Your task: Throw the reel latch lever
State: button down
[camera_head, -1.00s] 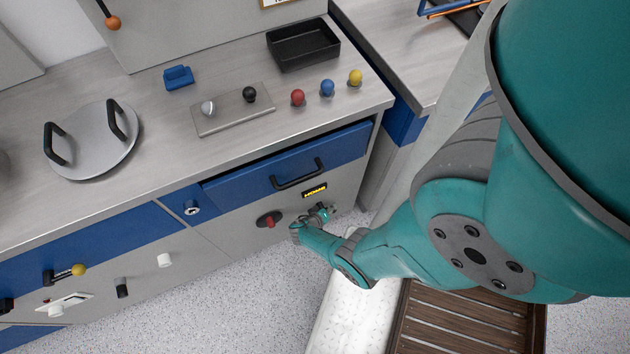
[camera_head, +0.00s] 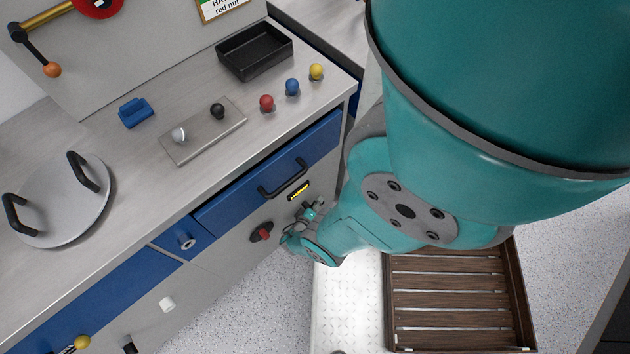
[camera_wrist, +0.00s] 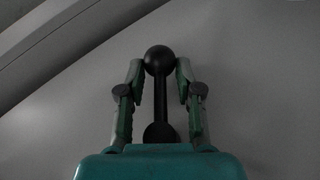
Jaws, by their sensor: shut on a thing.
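A black ball-ended lever (camera_wrist: 159,90) stands in the middle of the wrist view, against a plain grey surface. My gripper (camera_wrist: 161,68) has one finger on each side of its round ball and is shut on it. The lever cannot be made out there. Whether it is the reel latch lever cannot be told from any marking.
A red knob (camera_head: 262,232) is just left of my gripper, with a blue drawer (camera_head: 268,172) above. The worktop holds a lidded pan-like disc (camera_head: 60,200), a black tray (camera_head: 254,50) and coloured balls. A slatted wooden crate (camera_head: 455,295) stands at lower right.

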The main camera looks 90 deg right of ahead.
jog(key=c, duration=0.8)
grip_release()
jog(key=shift+w+a, duration=0.1)
jog(key=shift+a, duration=0.05)
jog(key=shift+v, duration=5.85)
